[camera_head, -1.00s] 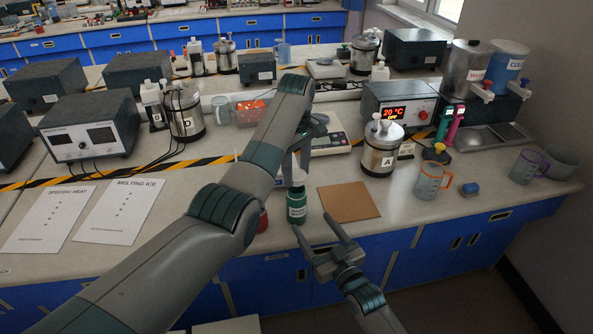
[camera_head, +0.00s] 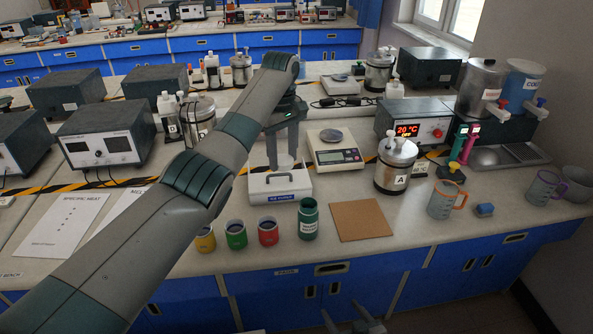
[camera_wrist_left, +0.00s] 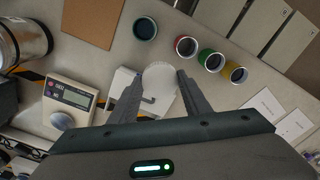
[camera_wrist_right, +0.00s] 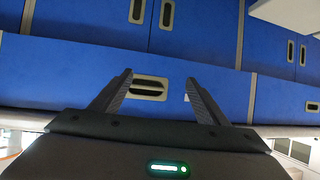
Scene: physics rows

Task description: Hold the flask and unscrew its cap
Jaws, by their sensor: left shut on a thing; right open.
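The green flask (camera_head: 308,222) stands upright and open-topped on the bench's front part; its dark round mouth also shows in the left wrist view (camera_wrist_left: 145,28). My left gripper (camera_head: 283,166) is back and left of the flask, above a white tray (camera_head: 264,188). It is shut on the pale round cap (camera_wrist_left: 160,77), which sits between the fingertips, apart from the flask. Whether the cap touches the tray I cannot tell. My right gripper (camera_head: 350,322) is open and empty at the bottom edge of the head view, in front of the blue cabinets.
Red (camera_head: 268,232), green (camera_head: 236,234) and yellow (camera_head: 205,239) cups stand left of the flask. A brown board (camera_head: 361,220) lies to its right. Behind are a scale (camera_head: 334,152) and a steel vessel marked A (camera_head: 395,168). An orange-handled beaker (camera_head: 443,201) stands further right.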

